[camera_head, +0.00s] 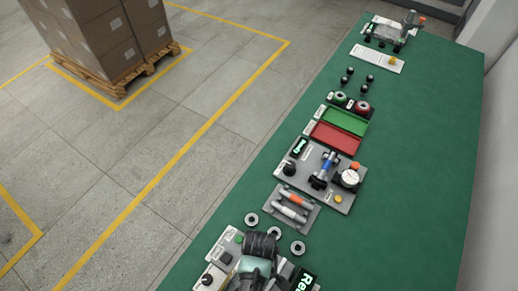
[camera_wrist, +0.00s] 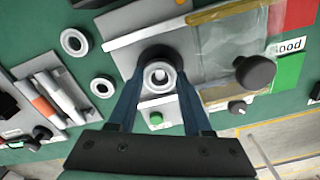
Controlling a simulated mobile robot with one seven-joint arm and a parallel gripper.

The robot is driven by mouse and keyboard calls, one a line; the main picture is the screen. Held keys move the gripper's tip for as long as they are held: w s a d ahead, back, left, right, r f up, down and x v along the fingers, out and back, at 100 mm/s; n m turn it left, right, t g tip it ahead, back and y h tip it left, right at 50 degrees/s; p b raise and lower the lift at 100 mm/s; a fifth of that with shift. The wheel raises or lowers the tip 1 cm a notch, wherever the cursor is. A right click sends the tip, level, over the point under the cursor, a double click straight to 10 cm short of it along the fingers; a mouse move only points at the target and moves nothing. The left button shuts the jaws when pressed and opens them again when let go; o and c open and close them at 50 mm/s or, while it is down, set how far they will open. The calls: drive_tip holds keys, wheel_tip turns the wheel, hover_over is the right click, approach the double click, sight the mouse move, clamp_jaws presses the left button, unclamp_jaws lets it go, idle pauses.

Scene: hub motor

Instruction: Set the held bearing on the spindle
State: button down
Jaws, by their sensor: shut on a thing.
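My gripper (camera_wrist: 158,84) is shut on a small pale ring, the bearing (camera_wrist: 150,80), in the wrist view. The bearing lies between the two blue fingertips. A light round tip, seemingly the spindle (camera_wrist: 159,74), shows in the ring's middle. The view is nearly end-on, so I cannot tell whether the ring is around the spindle or still above it. A dark round part lies behind them on the grey station (camera_wrist: 122,22). In the head view my arm covers the spindle and the held bearing; the grey station (camera_head: 214,268) shows around it.
Loose bearings lie on the green table (camera_head: 425,150), one (camera_head: 252,218) near its left edge. A black knob (camera_wrist: 255,72), a clear panel (camera_wrist: 215,50) and a green button (camera_wrist: 156,118) are close to my fingers. A tool tray (camera_head: 284,212) stands farther along.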

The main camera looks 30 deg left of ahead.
drive_tip(key=shift+f, duration=0.4)
idle(0.6)
unclamp_jaws()
idle(0.4)
wheel_tip(320, 180, up, 5)
drive_tip(key=p, duration=0.4)
drive_tip(key=shift+s+p, duration=0.1)
drive_tip(key=shift+p, duration=0.2)
drive_tip(key=shift+r+p, duration=1.05)
drive_tip(key=shift+p, duration=0.1)
